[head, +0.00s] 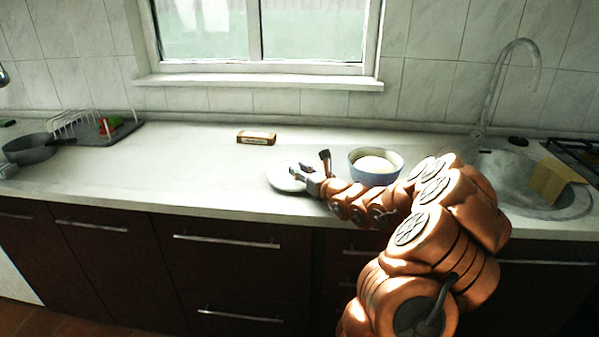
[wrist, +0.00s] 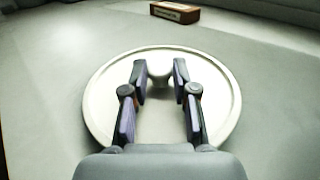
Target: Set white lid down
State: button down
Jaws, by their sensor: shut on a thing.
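The white lid (head: 284,181) is a flat round disc at the end of my arm, over the counter left of the blue pot (head: 361,172). In the wrist view the lid (wrist: 108,100) fills the middle, its round knob between the fingertips of my gripper (wrist: 160,70). My gripper (head: 300,172) is shut on the lid's knob. The lid looks level and low over the counter. I cannot tell whether its underside touches. The pot is open on top, with something cream-coloured inside.
A small brown box (head: 256,138) lies behind the lid; it also shows in the wrist view (wrist: 175,12). A grey pan (head: 30,148) and a dish rack (head: 85,128) stand far left. The sink (head: 515,175) is at right. Counter left of the lid is clear.

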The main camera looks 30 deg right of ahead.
jog(key=shift+a+f, duration=0.1)
jog(key=shift+f, duration=0.6)
jog(key=c, duration=0.9)
grip_release()
jog(key=shift+s+a+f, duration=0.1)
jog(key=shift+f, duration=0.5)
jog(key=shift+r+p, duration=0.35)
jog(key=shift+r, duration=0.1)
jog(key=shift+s+d+r+b, duration=0.15)
jog(key=shift+s+r, duration=0.3)
jog(key=shift+s, duration=1.5)
jog(key=shift+s+d+r+b, duration=0.2)
jog(key=shift+s+r, duration=0.2)
jog(key=shift+s, duration=1.6)
jog(key=shift+s+d+r+b, duration=0.15)
jog(key=shift+s+r, duration=0.3)
jog(key=shift+s, duration=1.5)
